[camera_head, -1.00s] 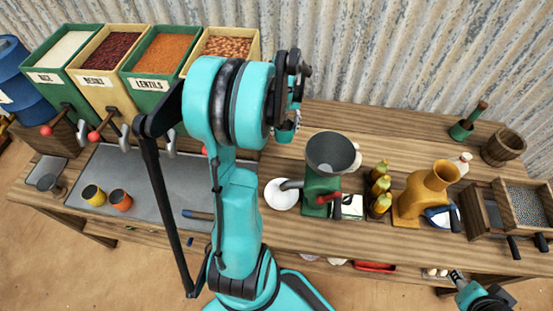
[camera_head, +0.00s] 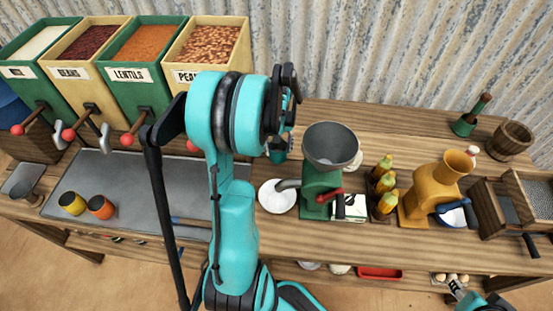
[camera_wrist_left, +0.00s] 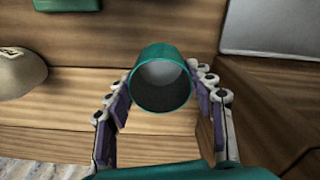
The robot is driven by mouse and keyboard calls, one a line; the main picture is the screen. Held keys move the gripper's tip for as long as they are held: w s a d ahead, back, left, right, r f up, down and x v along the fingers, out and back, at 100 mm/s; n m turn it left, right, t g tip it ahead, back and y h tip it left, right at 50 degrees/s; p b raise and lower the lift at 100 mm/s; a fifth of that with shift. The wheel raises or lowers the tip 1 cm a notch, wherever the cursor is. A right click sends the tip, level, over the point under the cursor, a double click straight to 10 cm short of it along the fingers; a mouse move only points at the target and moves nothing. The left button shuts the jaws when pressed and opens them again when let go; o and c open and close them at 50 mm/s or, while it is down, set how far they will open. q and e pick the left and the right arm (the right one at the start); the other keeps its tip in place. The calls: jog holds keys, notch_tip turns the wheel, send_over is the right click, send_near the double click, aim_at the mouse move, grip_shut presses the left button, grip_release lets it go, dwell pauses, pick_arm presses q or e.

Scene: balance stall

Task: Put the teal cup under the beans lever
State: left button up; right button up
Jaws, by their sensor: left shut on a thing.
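The teal cup (camera_wrist_left: 160,82) shows in the left wrist view, mouth towards the camera. My left gripper (camera_wrist_left: 161,92) is shut on it, one finger on each side. In the head view my left gripper (camera_head: 285,108) is raised over the bench, right of the bins; the arm mostly hides the cup there. The beans bin (camera_head: 72,74) is second from the left. The beans lever (camera_head: 68,135) ends in a red knob below that bin, at far left from my gripper. My right gripper (camera_head: 457,288) is at the lower right edge; its jaws are unclear.
A yellow cup (camera_head: 71,203) and an orange cup (camera_head: 101,207) stand on the grey tray (camera_head: 150,180). A green mill (camera_head: 320,190), a white plate (camera_head: 277,196), corn cobs (camera_head: 384,180) and an orange mill (camera_head: 425,195) stand to the right. Corrugated metal backs the bench.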

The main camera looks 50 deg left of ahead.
aim_at(278, 156)
pick_arm(q)
notch_tip(278, 156, down, 5)
jog(key=shift+r+b, duration=0.1)
jog(key=shift+b, duration=0.65)
jog(key=o, duration=1.2)
jog(key=shift+c, duration=0.2)
